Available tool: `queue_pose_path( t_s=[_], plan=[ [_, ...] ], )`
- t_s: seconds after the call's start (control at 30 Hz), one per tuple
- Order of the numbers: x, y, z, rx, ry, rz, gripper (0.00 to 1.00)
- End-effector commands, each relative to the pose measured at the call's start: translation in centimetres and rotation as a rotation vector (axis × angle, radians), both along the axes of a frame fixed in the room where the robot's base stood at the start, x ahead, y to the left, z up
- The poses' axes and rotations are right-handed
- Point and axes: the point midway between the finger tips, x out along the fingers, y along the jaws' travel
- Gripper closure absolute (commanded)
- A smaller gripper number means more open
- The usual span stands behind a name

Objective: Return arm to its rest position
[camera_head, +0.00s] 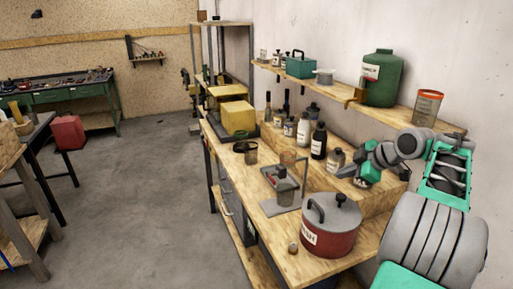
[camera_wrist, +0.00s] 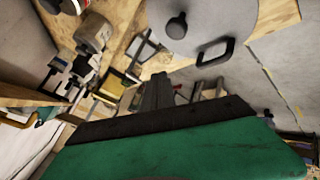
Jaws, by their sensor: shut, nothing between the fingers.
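My arm reaches in from the right in the head view, bent over the right part of the workbench (camera_head: 272,208). My gripper (camera_head: 351,171) is at its far end, beside the small bottles and below the wall shelf. In the wrist view, the gripper (camera_wrist: 157,84) shows as two dark fingers close together, shut and empty, in front of the green and black hand. The fingers appear clear of the things around them.
A red pot (camera_head: 329,238) with a grey lid stands on the bench near my arm. Several bottles (camera_head: 318,142) stand along the wall. The wall shelf (camera_head: 338,93) holds a green jug (camera_head: 383,80) and a red-and-clear cup (camera_head: 428,108).

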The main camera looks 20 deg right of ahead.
Motion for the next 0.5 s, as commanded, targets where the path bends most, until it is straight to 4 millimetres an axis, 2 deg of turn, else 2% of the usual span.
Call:
queue_pose_path(
  t_s=[0.07, 0.13, 0.23, 0.3, 0.37, 0.4, 0.5],
  plan=[
    [1.6, 4.4, 0.6, 0.042, 0.039, -0.037, 1.0],
    [2.6, 9.9, 0.6, 0.103, 0.1, -0.107, 1.0],
    [1.8, 18.7, -0.3, 0.196, 0.209, -0.251, 1.0],
    [-0.6, 24.3, -1.7, 0.248, 0.281, -0.362, 1.0],
    [-3.7, 28.3, -3.4, 0.283, 0.341, -0.462, 1.0],
    [-6.0, 30.5, -4.6, 0.301, 0.374, -0.53, 1.0],
    [-11.5, 33.7, -7.7, 0.329, 0.434, -0.684, 1.0]
  ],
)
